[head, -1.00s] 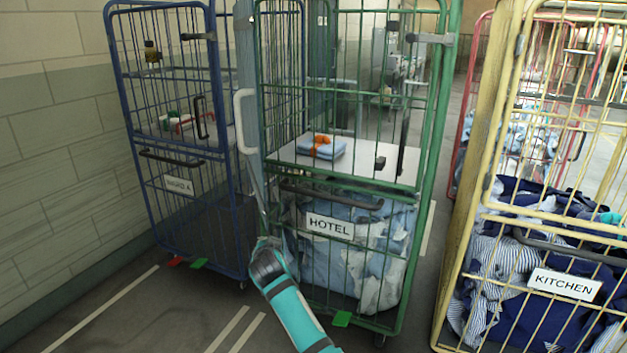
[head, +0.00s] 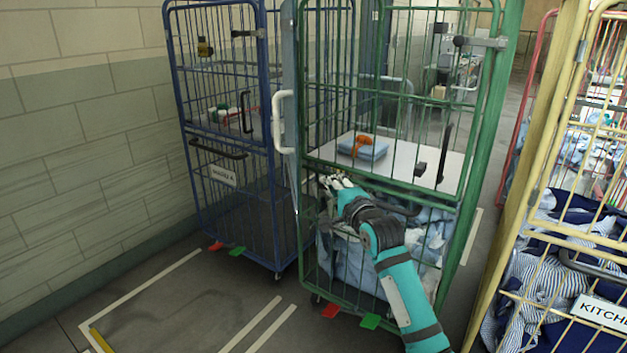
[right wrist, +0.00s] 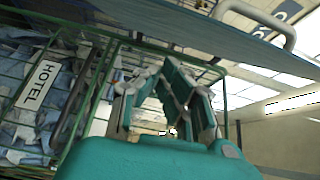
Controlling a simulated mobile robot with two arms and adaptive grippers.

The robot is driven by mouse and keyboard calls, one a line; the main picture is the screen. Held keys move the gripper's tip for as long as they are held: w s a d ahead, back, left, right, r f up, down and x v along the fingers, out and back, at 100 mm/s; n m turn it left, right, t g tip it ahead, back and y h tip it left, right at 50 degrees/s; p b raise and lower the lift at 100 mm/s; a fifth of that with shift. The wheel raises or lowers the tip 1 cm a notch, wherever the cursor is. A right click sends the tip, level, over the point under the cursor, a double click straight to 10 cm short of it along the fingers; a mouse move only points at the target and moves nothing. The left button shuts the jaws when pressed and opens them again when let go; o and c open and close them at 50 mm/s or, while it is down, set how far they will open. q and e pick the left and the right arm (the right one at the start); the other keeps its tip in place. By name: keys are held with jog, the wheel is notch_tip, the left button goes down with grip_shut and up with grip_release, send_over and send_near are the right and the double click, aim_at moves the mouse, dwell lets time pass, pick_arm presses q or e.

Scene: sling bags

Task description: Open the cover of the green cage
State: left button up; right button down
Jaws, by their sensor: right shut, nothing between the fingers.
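The green cage (head: 327,161) stands upright in the middle of the head view, its barred front facing me. A black handle bar (head: 445,152) runs upright on its upper front, with a dark latch (head: 419,169) beside it. A folded blue cloth with an orange item (head: 370,151) lies on its white shelf. My right gripper (head: 335,183) is shut and empty, in front of the cage's left part just below shelf height. In the right wrist view the fingers (right wrist: 172,100) show close to green bars; contact is unclear. My left gripper is out of view.
A blue cage (head: 262,190) stands to the left and a yellow cage (head: 545,130) to the right. A white tube handle (head: 281,122) stands at the green cage's left edge. The HOTEL sign (right wrist: 38,84) shows in the right wrist view. Floor at front left is clear.

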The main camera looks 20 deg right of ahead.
jog(key=a, duration=0.1)
jog(key=w+a+p, duration=0.1)
jog(key=w+a, duration=0.1)
jog(key=a, duration=0.1)
jog(key=shift+w+a, duration=0.1)
jog(key=shift+w, duration=0.15)
jog(key=shift+f, duration=0.1)
